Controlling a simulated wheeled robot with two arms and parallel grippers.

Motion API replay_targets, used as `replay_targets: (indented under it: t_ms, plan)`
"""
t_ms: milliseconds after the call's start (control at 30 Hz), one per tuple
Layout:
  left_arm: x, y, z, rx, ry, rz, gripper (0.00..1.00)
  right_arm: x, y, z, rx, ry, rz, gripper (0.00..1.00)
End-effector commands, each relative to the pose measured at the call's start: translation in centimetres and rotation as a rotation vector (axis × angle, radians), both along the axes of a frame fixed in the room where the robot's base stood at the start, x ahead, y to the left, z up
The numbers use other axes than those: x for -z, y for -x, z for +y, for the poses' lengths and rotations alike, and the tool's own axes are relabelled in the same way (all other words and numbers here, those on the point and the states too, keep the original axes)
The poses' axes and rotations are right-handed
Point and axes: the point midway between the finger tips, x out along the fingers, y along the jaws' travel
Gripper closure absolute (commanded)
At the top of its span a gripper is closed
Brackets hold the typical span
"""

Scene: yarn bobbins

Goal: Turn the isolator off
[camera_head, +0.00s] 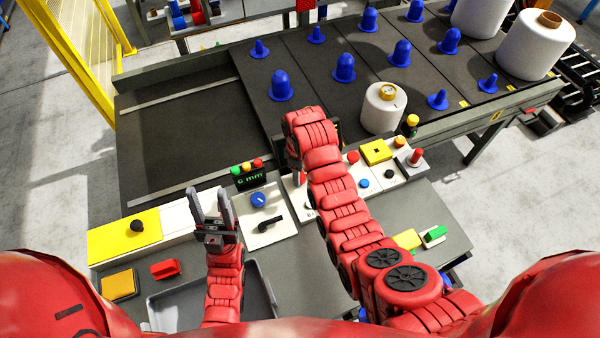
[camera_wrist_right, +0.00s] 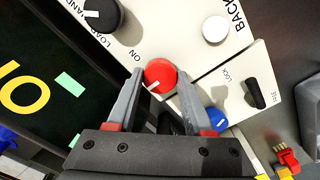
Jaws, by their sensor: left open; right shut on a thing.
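In the right wrist view a round red knob (camera_wrist_right: 160,75) with a white mark sits on a pale panel, with the word "ON" printed beside it. The white mark points down and left in that view. My right gripper (camera_wrist_right: 159,80) has its two fingers closed on either side of the knob. In the head view my right arm hides this knob and the fingers. My left gripper (camera_head: 209,195) is open and empty, above the left part of the control console. I cannot read a label naming the isolator.
In the right wrist view a black knob (camera_wrist_right: 102,14), a white button (camera_wrist_right: 215,29) and a black lever (camera_wrist_right: 254,93) are near the red knob. In the head view a blue knob (camera_head: 258,199) and a black handle (camera_head: 271,221) lie between my arms. A grey tray (camera_head: 262,290) is in front.

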Motion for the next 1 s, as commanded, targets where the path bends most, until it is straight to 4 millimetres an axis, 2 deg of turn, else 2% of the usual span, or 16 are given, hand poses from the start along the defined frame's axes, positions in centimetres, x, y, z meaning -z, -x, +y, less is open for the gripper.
replay_targets:
  t_ms: [100, 133, 267, 300, 567, 733, 900, 1000]
  plan:
    - [0.0, 0.0, 0.0, 0.0, 0.0, 0.0, 0.5, 0.2, 0.2, 0.0, -0.001, 0.002, 0.006, 1.0]
    - [0.0, 0.0, 0.0, 0.0, 0.0, 0.0, 0.5, 0.2, 0.2, 0.0, -0.001, 0.001, 0.006, 0.45]
    - [0.0, 0.0, 0.0, 0.0, 0.0, 0.0, 0.5, 0.2, 0.2, 0.0, 0.0, 0.001, 0.005, 0.21]
    - [0.0, 0.0, 0.0, 0.0, 0.0, 0.0, 0.5, 0.2, 0.1, 0.0, 0.0, 0.001, 0.004, 0.18]
    - [0.0, 0.0, 0.0, 0.0, 0.0, 0.0, 0.5, 0.1, 0.1, 0.0, 0.0, 0.0, 0.002, 0.18]
    - [-0.4, 0.0, 0.0, 0.0, 0.0, 0.0, 0.5, -0.8, 0.0, 0.0, 0.001, 0.0, 0.001, 0.18]
    - [-1.3, 0.0, 0.0, 0.0, 0.0, 0.0, 0.5, -3.3, 0.0, 0.0, 0.001, -0.001, -0.001, 0.18]
    - [-3.7, 0.0, 0.0, 0.0, 0.0, 0.0, 0.5, -5.5, 0.1, 0.0, 0.001, 0.0, 0.002, 0.18]
